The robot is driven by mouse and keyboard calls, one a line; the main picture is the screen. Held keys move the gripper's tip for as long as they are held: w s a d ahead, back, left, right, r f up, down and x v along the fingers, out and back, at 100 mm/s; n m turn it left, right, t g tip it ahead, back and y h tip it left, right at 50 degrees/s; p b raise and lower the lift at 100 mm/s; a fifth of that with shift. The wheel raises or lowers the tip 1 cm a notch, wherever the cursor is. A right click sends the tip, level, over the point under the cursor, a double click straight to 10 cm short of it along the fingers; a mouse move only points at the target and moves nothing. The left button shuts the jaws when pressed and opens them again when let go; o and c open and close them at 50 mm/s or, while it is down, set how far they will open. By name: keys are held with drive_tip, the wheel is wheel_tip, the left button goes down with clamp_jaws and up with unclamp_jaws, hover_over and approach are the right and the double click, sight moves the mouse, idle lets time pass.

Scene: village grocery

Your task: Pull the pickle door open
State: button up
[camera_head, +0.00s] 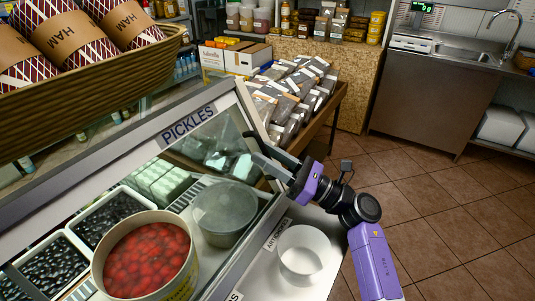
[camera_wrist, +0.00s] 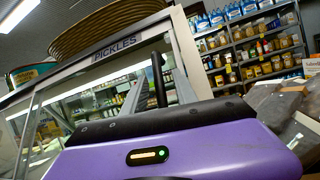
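The pickle door is a glass panel in a pale frame under the PICKLES sign (camera_head: 189,122) in the head view. The sign also shows in the wrist view (camera_wrist: 116,47). A dark upright handle (camera_wrist: 158,80) stands near the frame's right end. My gripper (camera_head: 262,160) is at the case's right edge, beside the handle. In the wrist view its two grey fingers stand apart, one to each side of the handle, and the gripper looks open. Whether either finger touches the handle is unclear. I cannot tell whether the door is ajar.
A tub of red pickles (camera_head: 101,266), a grey lidded tub (camera_head: 226,214) and olive trays (camera_head: 112,190) sit in the case. A white bowl (camera_head: 307,253) is near my arm. A wicker basket (camera_head: 95,90) hangs over the upper left. Tiled floor (camera_head: 440,220) at right is clear.

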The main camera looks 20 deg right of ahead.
clamp_jaws()
idle(1.4)
